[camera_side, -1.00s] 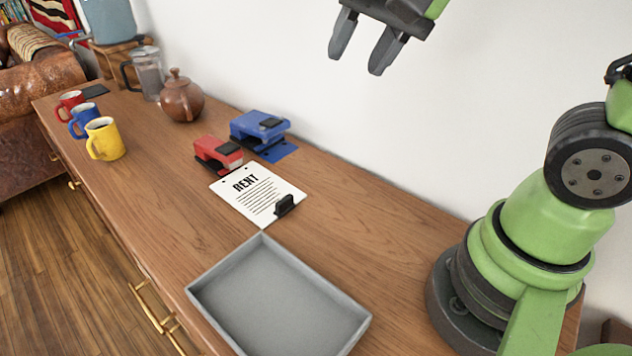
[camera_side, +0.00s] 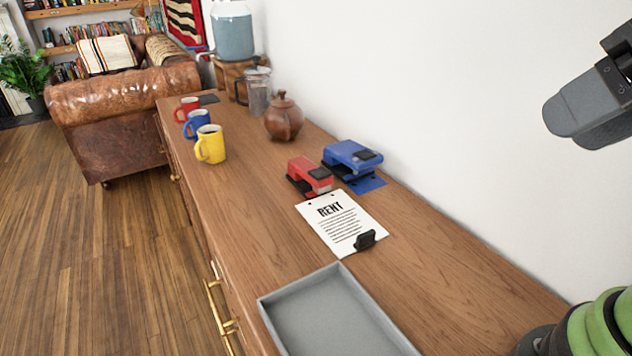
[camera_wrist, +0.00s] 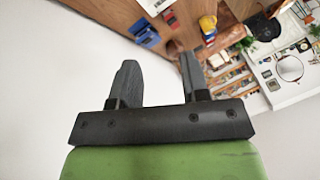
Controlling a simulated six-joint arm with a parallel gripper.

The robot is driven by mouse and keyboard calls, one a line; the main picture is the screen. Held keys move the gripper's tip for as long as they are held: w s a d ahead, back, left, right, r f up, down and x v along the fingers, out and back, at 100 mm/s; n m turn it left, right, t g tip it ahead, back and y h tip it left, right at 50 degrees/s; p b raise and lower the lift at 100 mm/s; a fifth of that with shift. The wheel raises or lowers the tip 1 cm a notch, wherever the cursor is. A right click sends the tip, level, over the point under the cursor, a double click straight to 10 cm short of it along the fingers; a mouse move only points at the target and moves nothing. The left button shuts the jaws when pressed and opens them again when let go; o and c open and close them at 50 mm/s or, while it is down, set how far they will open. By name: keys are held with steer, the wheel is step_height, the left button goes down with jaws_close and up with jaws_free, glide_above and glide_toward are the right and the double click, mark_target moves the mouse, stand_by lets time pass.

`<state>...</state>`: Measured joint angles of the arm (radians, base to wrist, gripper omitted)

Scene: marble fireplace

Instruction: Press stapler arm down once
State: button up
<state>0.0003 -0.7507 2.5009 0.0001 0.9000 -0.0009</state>
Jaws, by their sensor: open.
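A red stapler-like device (camera_side: 311,176) and a larger blue one (camera_side: 352,158) stand side by side on the wooden cabinet top, near the wall. I cannot tell for certain which is the stapler. A white sheet headed RENT (camera_side: 335,222) lies in front of the red device, with a black clip-like piece (camera_side: 365,240) on its near edge. My gripper (camera_side: 562,122) is in the air at the right edge of the side view, apart from both devices. In the wrist view my gripper (camera_wrist: 158,70) has its fingers apart with nothing between them. The blue device (camera_wrist: 146,35) shows small beyond them.
A grey tray (camera_side: 268,308) lies at the near end of the cabinet top. A brown teapot (camera_side: 284,118), a glass press (camera_side: 258,92) and yellow, blue and red mugs (camera_side: 210,146) stand farther back. The white wall (camera_side: 450,100) bounds the right side. Bare wood lies right of the sheet.

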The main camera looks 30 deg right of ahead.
stand_by(0.5)
steer(key=c, duration=0.4)
steer(key=shift+w+r, duration=0.15)
steer(key=shift+w, duration=0.15)
steer(key=c, duration=0.3)
steer(key=shift+n+g, duration=0.3)
steer(key=shift+n, duration=0.1)
steer(key=w, duration=0.2)
steer(key=w+r, duration=0.1)
steer(key=w, duration=0.5)
steer(key=shift+d+r, duration=0.15)
steer(key=shift+r, duration=0.2)
jaws_close()
steer(key=w+f+n+h, duration=0.1)
steer(key=w+f, duration=0.1)
steer(key=w, duration=0.9)
steer(key=w+a+f+n+g+h, duration=0.1)
steer(key=w+a+f+n, duration=0.1)
steer(key=w+f, duration=1.2)
step_height(320, 180, down, 3)
steer(key=shift+a+f, duration=0.1)
steer(key=shift+a, duration=0.35)
